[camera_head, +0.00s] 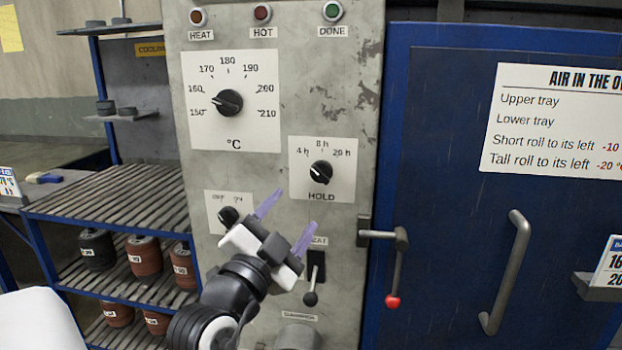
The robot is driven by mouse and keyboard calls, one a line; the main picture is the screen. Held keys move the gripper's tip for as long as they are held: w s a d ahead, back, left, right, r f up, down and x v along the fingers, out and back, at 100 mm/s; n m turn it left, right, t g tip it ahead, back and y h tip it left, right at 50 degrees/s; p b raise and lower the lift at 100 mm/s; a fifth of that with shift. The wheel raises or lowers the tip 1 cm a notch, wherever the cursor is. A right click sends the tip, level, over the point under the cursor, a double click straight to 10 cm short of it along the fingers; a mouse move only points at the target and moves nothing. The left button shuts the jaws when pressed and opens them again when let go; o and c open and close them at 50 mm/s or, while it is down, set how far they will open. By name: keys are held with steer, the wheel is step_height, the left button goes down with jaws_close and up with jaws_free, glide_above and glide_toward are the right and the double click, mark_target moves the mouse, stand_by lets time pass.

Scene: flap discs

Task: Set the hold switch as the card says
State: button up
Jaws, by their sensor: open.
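The hold switch (320,172) is a black knob on a white plate marked 4 h, 8 h and 20 h, on the grey control panel (300,95). I cannot tell for sure which mark its pointer is at. My gripper (287,220) is below and left of the switch, with its two pale purple fingers apart and nothing between them. It does not appear to touch the knob. A small card (609,268) at the right edge is cut off; only "16" and "20" show in part. A larger card (550,125) on the blue door is headed "AIR IN THE O", also cut off.
A temperature dial (228,103) is above left of the switch. A smaller knob (229,216) and a black lever (312,285) are close to my gripper. A red-tipped door latch (398,265) and a door handle (506,270) stick out. A rack (110,205) with rolls stands left.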

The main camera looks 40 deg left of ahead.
mark_target(318, 178)
steer(key=p+x, duration=0.3)
steer(key=x, duration=0.6)
steer(key=shift+w+a+r, duration=0.15)
steer(key=shift+w+r, duration=0.05)
steer(key=shift+w, duration=0.15)
steer(key=c, duration=1)
